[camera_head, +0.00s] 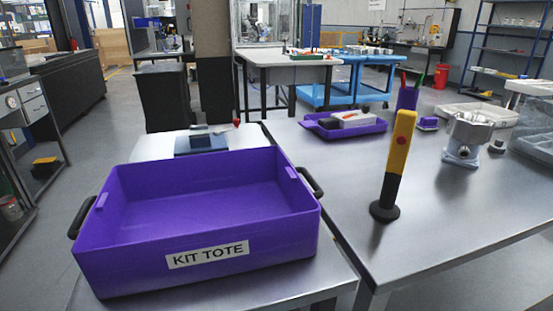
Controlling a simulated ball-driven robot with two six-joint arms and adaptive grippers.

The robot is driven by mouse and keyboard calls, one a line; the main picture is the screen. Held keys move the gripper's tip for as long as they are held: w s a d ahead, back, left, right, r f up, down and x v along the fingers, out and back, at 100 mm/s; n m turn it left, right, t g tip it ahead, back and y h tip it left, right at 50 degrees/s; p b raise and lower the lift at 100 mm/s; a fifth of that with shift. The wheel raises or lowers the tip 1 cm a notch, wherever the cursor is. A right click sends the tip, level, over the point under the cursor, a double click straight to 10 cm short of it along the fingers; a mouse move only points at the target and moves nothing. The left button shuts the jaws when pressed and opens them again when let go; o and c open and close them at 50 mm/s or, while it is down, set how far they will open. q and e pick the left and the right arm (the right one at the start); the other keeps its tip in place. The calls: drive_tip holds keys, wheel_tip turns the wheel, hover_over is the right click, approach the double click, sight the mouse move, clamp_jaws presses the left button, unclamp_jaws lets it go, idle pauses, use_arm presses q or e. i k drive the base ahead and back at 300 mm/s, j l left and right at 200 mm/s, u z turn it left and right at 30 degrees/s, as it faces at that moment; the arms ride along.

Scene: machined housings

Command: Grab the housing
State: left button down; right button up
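A silver metal housing (465,137) with a wide round top and a narrower body stands upright on the grey metal table (450,215) at the right. Nothing touches it from above. A purple bin labelled KIT TOTE (112,252) stands on a lower metal surface at the left. The inside that I can see of it is empty. Neither of my grippers is in view.
A yellow and black upright device (399,155) on a round black base stands left of the housing. A purple tray (371,127) with items and a purple cup (407,98) with pens lie behind. A small metal part (497,146) and grey bin (537,142) are right.

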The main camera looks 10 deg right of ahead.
sight(468, 132)
drive_tip(key=z, duration=1.5)
drive_tip(key=u, duration=0.45)
drive_tip(key=i+l+u, duration=0.1)
drive_tip(key=l+u, duration=0.15)
drive_tip(key=u, duration=0.2)
drive_tip(key=l+u, duration=0.6)
drive_tip(key=u, duration=0.25)
drive_tip(key=l+u, duration=0.3)
drive_tip(key=u, duration=0.15)
